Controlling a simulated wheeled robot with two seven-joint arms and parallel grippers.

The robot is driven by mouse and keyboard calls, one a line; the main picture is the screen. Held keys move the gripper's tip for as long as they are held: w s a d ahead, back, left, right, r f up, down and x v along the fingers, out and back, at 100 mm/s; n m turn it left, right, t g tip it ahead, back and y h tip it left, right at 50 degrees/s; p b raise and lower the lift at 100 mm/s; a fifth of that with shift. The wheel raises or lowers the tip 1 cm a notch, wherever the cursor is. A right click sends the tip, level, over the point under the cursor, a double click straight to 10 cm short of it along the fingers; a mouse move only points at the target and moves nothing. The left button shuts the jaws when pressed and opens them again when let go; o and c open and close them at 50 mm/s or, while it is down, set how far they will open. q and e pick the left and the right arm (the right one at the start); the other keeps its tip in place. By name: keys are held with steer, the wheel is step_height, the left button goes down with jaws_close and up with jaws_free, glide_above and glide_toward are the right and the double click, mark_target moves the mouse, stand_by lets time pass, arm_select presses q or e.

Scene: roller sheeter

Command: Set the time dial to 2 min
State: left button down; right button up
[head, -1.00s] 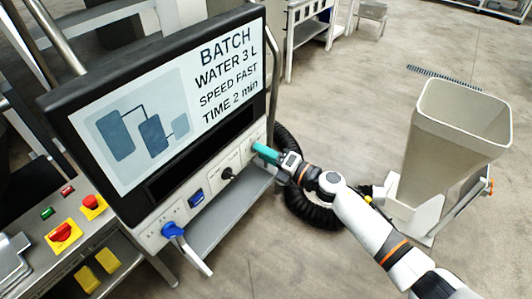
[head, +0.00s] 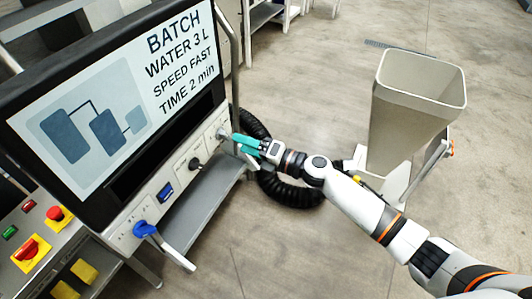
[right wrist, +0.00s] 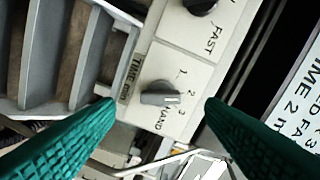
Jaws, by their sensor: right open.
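The time dial (right wrist: 160,95) is a grey knob with a white mark, on a white plate with the labels TIME, 1, 2, 3 and HAND. Its white mark points right in the right wrist view, to the side of the 2 and 3; I cannot tell exactly which number it meets. In the head view the time dial (head: 221,133) is at the right end of the control panel (head: 146,198). My right gripper (head: 238,143) is open, its teal fingers just off the dial, one on each side of it in the right wrist view. My left gripper is not in view.
The screen (head: 115,85) above the panel reads TIME 2 min. A black speed knob (head: 195,163), a blue switch (head: 165,192) and a blue-handled lever (head: 145,229) sit along the panel. A black hose (head: 290,190) and beige hopper (head: 415,110) stand to the right.

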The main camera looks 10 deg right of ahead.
steer(key=b+v, duration=0.1)
steer(key=v, duration=0.6)
steer(key=shift+d+b, duration=0.15)
steer(key=shift+b, duration=0.2)
steer(key=shift+s, duration=0.15)
